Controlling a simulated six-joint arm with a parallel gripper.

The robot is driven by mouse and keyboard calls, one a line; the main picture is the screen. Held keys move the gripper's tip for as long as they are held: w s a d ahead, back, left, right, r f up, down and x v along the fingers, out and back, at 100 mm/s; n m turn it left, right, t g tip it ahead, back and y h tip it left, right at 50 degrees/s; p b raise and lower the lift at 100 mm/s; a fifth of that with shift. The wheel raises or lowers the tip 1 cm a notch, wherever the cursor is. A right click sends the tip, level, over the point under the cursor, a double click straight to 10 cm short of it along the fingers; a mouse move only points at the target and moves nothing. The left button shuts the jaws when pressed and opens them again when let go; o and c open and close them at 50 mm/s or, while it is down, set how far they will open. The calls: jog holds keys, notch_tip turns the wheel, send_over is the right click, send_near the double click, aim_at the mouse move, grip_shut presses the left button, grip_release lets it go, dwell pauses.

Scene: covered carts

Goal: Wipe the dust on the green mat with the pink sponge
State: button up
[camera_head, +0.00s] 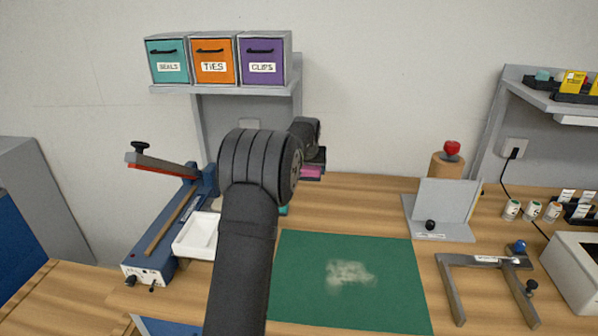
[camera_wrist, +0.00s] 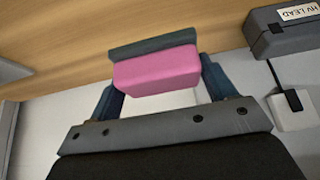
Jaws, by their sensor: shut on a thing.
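The green mat (camera_head: 395,305) lies flat on the wooden bench, right of my arm. A pale grey dust patch (camera_head: 350,273) shows near its middle. The pink sponge (camera_wrist: 157,72) has a dark grey-green layer on one face. My gripper (camera_wrist: 162,80) is shut on it, with one blue finger at each side. In the head view the sponge (camera_head: 312,172) shows as a pink strip, up and back from the mat and apart from the dust. My arm hides most of the gripper there and may cover the mat's left edge.
A blue heat-sealer-like device (camera_head: 160,235) and a white tray (camera_head: 196,236) stand left of my arm. A grey angled stand (camera_head: 440,208) and a grey frame (camera_head: 450,290) stand right of the mat. Labelled drawers (camera_head: 215,60) sit on a shelf above.

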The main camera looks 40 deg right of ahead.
jog(key=shift+s+r, duration=0.15)
jog(key=shift+s, duration=0.05)
